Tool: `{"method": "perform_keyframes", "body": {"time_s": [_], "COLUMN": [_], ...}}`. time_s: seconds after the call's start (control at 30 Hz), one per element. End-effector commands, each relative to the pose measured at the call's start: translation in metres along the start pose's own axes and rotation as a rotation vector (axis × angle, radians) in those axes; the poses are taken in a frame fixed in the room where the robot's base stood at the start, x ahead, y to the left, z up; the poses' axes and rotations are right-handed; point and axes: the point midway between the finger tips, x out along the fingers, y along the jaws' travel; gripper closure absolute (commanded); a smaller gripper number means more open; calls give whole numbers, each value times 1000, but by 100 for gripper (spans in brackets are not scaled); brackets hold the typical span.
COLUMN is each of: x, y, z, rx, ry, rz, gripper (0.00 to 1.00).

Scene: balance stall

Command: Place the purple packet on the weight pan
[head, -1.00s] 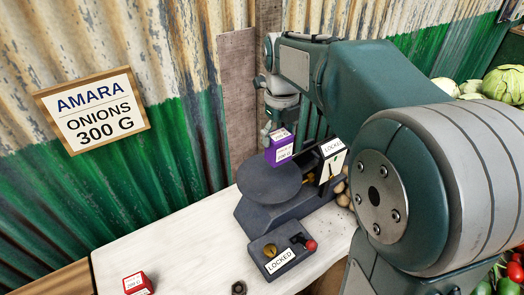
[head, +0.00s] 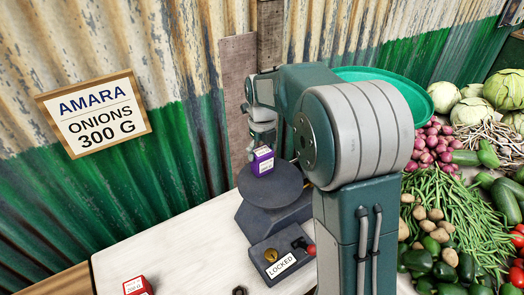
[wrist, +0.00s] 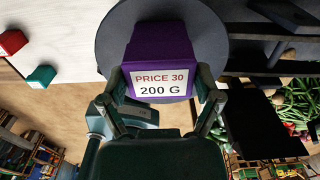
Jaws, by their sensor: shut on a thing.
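The purple packet (head: 262,162) has a white label, which reads "PRICE 30, 200 G" in the wrist view (wrist: 172,38). My gripper (head: 262,148) is shut on it from above, and its two fingers (wrist: 163,98) sit on either side of the packet in the wrist view. The round dark grey weight pan (head: 281,188) is under the packet, which lies over the pan's far left part in the head view. The pan also shows behind the packet in the wrist view (wrist: 108,40). I cannot tell whether the packet's base touches the pan.
The scale's control box (head: 281,258) carries a "LOCKED" label and a red-tipped lever. A red packet (head: 135,285) stands on the white counter (head: 190,245) at front left. Vegetables lie to the right. A corrugated wall with an "ONIONS 300 G" sign (head: 94,113) stands behind.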

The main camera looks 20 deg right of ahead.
Motion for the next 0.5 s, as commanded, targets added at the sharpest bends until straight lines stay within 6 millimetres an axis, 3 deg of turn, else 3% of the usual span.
{"method": "perform_keyframes", "body": {"time_s": [0.2, 0.23, 0.27, 0.5], "x": [1, 1, 1, 1], "y": [0, 0, 0, 0], "z": [0, 0, 0, 0], "rx": [0, 0, 0, 0], "ry": [0, 0, 0, 0], "rz": [0, 0, 0, 0], "gripper": [76, 14, 0, 0]}}
